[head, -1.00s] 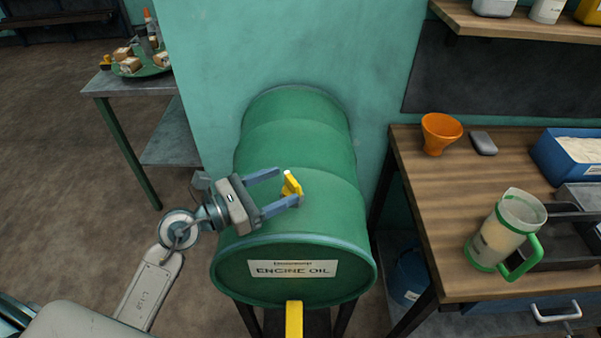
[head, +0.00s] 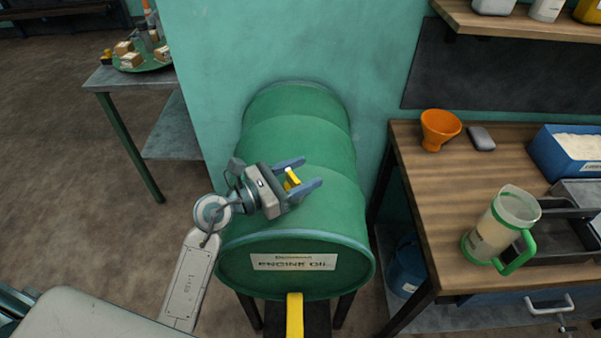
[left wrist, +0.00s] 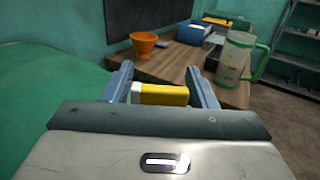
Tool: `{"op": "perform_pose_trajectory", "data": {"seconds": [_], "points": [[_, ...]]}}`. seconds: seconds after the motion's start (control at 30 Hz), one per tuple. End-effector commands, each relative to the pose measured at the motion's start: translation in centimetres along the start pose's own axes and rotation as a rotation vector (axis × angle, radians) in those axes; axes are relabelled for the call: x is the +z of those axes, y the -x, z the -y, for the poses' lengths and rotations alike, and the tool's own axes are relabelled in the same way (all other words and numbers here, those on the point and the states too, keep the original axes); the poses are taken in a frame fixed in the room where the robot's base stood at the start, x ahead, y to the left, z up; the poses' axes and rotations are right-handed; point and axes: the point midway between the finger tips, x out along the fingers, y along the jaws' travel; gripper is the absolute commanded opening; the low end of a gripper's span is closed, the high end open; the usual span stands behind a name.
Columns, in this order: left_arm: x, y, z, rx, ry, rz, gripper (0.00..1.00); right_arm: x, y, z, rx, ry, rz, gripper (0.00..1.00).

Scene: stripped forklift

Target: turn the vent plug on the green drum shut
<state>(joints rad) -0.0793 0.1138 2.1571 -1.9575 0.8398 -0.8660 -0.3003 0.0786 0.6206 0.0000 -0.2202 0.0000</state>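The green drum (head: 300,141) lies on its side on a dark stand, with an "ENGINE OIL" label on its front end. The yellow vent plug (head: 292,179) sticks up from the top of the drum. My left gripper (head: 304,173) is at the plug with its fingers spread on either side of it. In the left wrist view the yellow plug (left wrist: 160,95), with a white end, lies between the two fingers, with a small gap visible at the right finger. The plug's base is hidden. My right gripper is not in view.
A yellow bar (head: 295,315) projects below the drum's front end. On the right, a wooden bench (head: 440,190) carries an orange funnel (head: 439,128), a clear jug (head: 500,228) with a green handle and a blue box (head: 570,152). A wall stands behind the drum.

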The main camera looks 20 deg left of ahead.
Motion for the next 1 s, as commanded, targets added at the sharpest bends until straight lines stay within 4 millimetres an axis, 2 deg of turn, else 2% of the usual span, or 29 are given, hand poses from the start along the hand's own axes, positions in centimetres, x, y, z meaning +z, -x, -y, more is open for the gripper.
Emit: {"op": "perform_pose_trajectory", "data": {"seconds": [0.03,0.13,0.17,0.47,1.0], "points": [[0.0,0.0,0.0,0.000,0.000,0.000,0.42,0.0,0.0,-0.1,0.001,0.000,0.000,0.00],[0.0,0.0,0.0,0.000,0.000,0.000,0.22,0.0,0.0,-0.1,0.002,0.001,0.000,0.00],[0.0,0.0,0.0,0.000,0.000,0.000,0.21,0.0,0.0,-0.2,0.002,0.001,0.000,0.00],[-0.3,0.0,0.0,-0.046,-0.004,-0.001,0.21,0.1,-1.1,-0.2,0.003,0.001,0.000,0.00],[-0.6,0.1,0.6,-0.388,-0.006,0.001,0.21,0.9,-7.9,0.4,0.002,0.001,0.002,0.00]]}}
